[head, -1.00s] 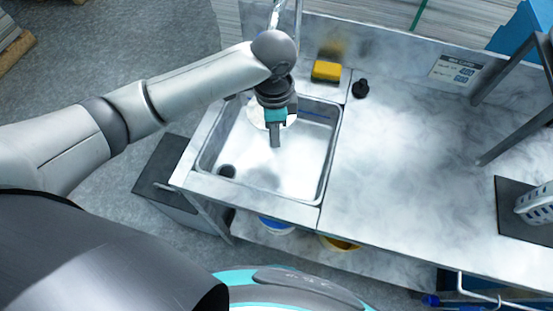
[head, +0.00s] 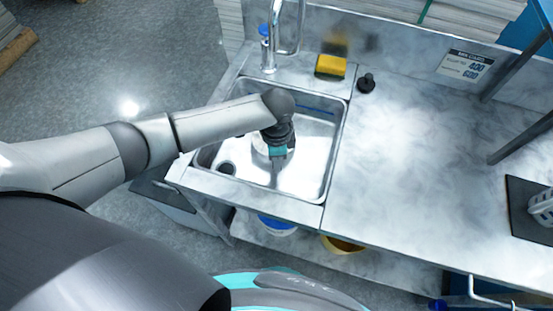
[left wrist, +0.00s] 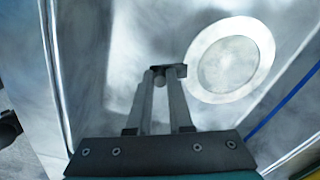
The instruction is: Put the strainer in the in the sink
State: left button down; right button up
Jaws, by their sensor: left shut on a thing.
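My left gripper (head: 276,183) is over the sink basin, pointing down. In the left wrist view its fingers (left wrist: 160,92) are nearly together at a small dark piece. The strainer (left wrist: 229,63) shows there as a round, pale disc with a white rim, its edge close beside the fingertips. In the head view it is partly hidden behind the gripper, as a white patch (head: 257,144). The metal sink (head: 305,165) is below; the height of the strainer above its floor is hard to tell. My right gripper is out of view.
The tap (head: 269,50) stands behind the basin. A yellow sponge (head: 330,66) and a black knob-like object (head: 366,83) sit behind and to the right. The marble counter (head: 410,165) is mostly clear.

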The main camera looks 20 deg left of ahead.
pick_arm(q)
jog(key=c, duration=1.3)
grip_release()
jog(key=shift+f, duration=0.1)
jog(key=o, duration=0.5)
notch_tip(320, 180, up, 12)
jog(key=p, duration=0.3)
jog(key=shift+r, duration=0.2)
